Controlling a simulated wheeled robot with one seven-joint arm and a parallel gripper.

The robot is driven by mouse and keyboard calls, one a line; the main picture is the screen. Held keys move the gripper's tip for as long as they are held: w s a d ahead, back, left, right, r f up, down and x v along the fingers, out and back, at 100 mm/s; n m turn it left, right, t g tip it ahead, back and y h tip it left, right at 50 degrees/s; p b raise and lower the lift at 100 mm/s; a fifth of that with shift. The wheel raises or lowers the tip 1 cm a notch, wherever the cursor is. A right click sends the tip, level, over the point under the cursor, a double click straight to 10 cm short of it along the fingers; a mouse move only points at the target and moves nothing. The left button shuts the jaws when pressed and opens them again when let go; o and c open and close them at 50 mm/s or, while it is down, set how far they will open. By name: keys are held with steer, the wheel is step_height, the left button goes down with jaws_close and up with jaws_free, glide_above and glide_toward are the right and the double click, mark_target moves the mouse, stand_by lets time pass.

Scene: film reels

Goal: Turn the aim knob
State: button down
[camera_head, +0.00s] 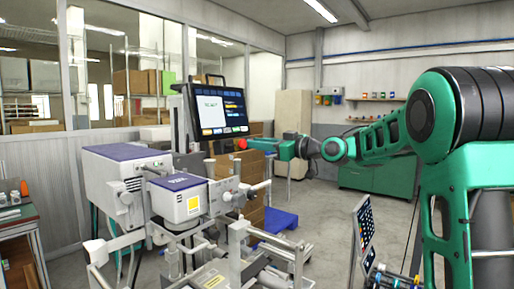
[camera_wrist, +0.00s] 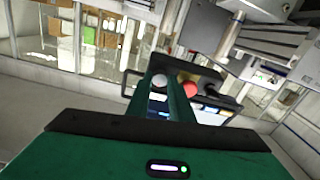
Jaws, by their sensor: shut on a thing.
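My gripper (camera_head: 249,147) reaches in from the right to the lower right edge of the tilted monitor. In the wrist view, a pale round knob (camera_wrist: 158,81) sits between the two green fingertips (camera_wrist: 163,79), which are shut on it. I take it for the aim knob; it carries no readable label. A red round knob (camera_wrist: 190,89) is just right of the right finger; it also shows in the head view (camera_head: 241,144). The fingers hide part of the panel behind. In the head view the pale knob cannot be made out.
The monitor (camera_head: 219,107) stands behind the fingertips. A machine with purple-topped housings (camera_head: 180,182) and metal rods fills the lower left. A blue cart base (camera_head: 280,219) and stacked boxes lie behind. A green cabinet (camera_head: 366,178) stands at the back, with open floor before it.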

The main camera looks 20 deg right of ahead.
steer(key=m+t+h, duration=0.1)
steer(key=m, duration=0.5)
steer(key=c, duration=1.8)
jaws_free()
steer(key=shift+c, duration=0.2)
steer(key=shift+s, duration=0.1)
steer(key=v, duration=1)
steer(key=shift+s+d, duration=0.15)
steer(key=shift+s, duration=0.1)
steer(key=shift+h, duration=0.3)
